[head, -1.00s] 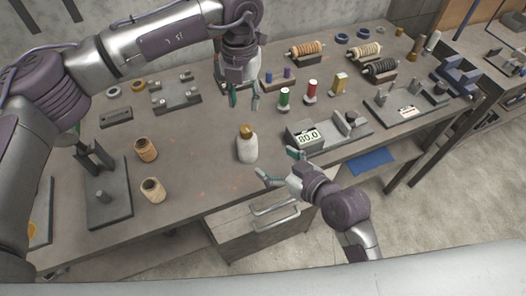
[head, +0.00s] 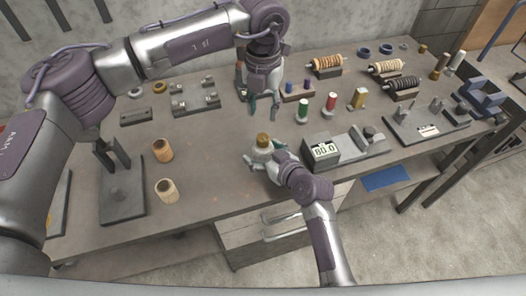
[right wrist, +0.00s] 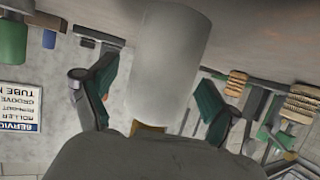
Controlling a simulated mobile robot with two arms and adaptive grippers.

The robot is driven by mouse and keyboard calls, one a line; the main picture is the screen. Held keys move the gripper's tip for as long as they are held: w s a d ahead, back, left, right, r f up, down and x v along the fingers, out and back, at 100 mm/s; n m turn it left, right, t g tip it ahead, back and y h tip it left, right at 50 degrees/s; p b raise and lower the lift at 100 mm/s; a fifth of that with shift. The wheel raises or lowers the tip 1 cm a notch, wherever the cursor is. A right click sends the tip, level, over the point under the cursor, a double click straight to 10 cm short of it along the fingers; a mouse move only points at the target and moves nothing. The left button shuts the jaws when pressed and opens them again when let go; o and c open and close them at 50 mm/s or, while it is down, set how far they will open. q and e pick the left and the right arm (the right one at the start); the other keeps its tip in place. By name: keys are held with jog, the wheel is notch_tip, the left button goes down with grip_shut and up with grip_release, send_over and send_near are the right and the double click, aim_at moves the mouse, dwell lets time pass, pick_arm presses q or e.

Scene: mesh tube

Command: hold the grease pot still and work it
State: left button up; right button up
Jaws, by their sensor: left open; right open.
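The grease pot, a white pot with a brass-coloured cap (head: 263,140), stands upright on the workbench near its front edge. Its lower part is partly hidden by my right gripper (head: 264,160). In the right wrist view the white pot body (right wrist: 172,65) lies between the two open fingers, with a gap visible on each side. My left gripper (head: 264,106) is open and empty, pointing down above the bench behind the pot, apart from it.
The bench (head: 215,160) is bare left of the pot.

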aim_at(263, 137)
jog(key=c, duration=1.5)
pick_arm(q)
jog(key=shift+o, duration=1.7)
jog(key=shift+s+r, duration=0.15)
jog(key=shift+r, duration=0.2)
jog(key=shift+n, duration=0.5)
notch_tip(263, 137, down, 11)
jog(key=shift+f, duration=0.1)
jog(key=shift+s, duration=0.1)
grip_shut()
